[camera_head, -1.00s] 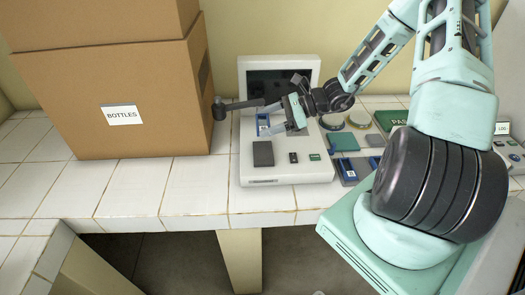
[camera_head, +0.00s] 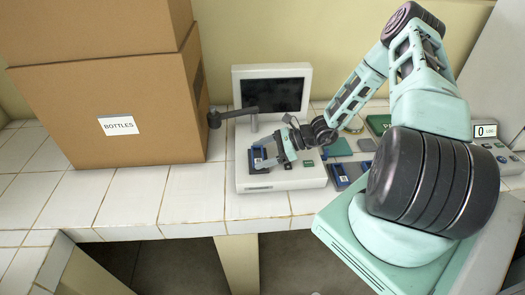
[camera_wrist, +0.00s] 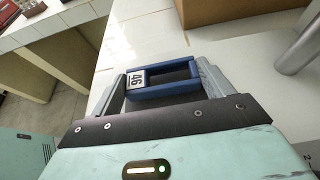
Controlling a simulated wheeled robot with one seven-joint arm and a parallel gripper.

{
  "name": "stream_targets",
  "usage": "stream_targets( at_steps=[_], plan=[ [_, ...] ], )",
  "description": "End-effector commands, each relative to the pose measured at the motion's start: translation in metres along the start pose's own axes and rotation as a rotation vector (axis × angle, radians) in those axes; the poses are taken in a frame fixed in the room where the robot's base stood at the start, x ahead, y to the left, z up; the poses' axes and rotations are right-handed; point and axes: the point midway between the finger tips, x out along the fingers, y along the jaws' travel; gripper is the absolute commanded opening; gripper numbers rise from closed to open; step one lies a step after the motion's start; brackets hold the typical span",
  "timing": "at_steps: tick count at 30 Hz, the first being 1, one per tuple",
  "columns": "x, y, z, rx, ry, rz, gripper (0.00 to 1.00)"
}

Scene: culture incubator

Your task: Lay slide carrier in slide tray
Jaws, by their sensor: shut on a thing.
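My gripper (camera_head: 268,156) is shut on a blue slide carrier (camera_wrist: 137,97), a rectangular frame with an open middle and a label at one end. The wrist view shows the carrier held between both fingers. In the head view, it is over the front left of a white instrument (camera_head: 285,180) with a dark screen. A dark grey pad or recess there, perhaps the slide tray, is mostly covered by the gripper and carrier. I cannot tell whether the carrier touches it.
A grey tray (camera_head: 334,184) with blue pieces lies to the right of the instrument. A large cardboard box (camera_head: 110,90) stands at the left. A dark-ended grey bar (camera_head: 232,115) juts left from the instrument. White tiles (camera_head: 195,205) in front are clear.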

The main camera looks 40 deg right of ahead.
Motion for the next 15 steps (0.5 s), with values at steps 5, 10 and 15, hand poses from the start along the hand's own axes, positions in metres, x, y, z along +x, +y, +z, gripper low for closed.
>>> stream_targets(
  at_steps=[5, 10, 15],
  plan=[
    [0.0002, -0.0002, 0.0003, -0.001, -0.001, 0.000, 0.57],
    [0.0021, -0.0003, -0.0042, 0.000, -0.002, 0.000, 0.57],
    [0.0020, -0.0004, -0.0041, -0.001, -0.001, 0.000, 1.00]
  ],
)
